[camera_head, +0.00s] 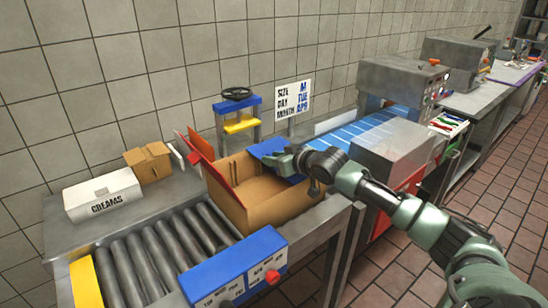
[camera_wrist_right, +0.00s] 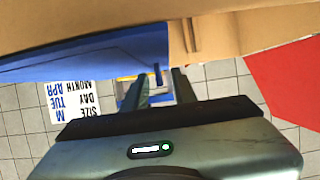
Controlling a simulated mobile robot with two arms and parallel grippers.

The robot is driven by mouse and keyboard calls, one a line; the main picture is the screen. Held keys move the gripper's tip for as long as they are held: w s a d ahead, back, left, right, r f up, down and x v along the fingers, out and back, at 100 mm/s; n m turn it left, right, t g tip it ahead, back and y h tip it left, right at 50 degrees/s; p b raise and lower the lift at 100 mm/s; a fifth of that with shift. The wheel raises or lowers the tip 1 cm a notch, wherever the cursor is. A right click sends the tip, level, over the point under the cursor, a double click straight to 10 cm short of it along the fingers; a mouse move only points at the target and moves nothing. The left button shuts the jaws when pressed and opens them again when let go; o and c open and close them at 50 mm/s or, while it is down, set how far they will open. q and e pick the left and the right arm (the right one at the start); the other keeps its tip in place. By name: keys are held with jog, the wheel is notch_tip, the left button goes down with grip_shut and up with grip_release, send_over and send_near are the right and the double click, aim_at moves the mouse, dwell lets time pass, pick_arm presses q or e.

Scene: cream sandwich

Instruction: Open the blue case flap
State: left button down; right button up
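The case is an open-topped cardboard box (camera_head: 262,200) on the counter beside the roller conveyor. Its blue flap (camera_head: 268,147) is at the back right edge, and red flaps (camera_head: 201,144) stand at the left. My right gripper (camera_head: 281,161) is at the blue flap, over the back right edge of the box. In the right wrist view the blue flap (camera_wrist_right: 95,62) crosses just beyond the open fingers (camera_wrist_right: 158,92), with no object clearly between them. I cannot tell whether the gripper touches the flap. My left gripper is not in view.
A white CREAMS box (camera_head: 103,194) and a small cardboard box (camera_head: 148,163) stand at the left. Behind are a blue and yellow stand (camera_head: 238,112) and a date sign (camera_head: 293,98). Rollers (camera_head: 165,255) and a blue control panel (camera_head: 235,270) are in front.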

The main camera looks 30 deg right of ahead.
grip_shut()
dwell(1.4)
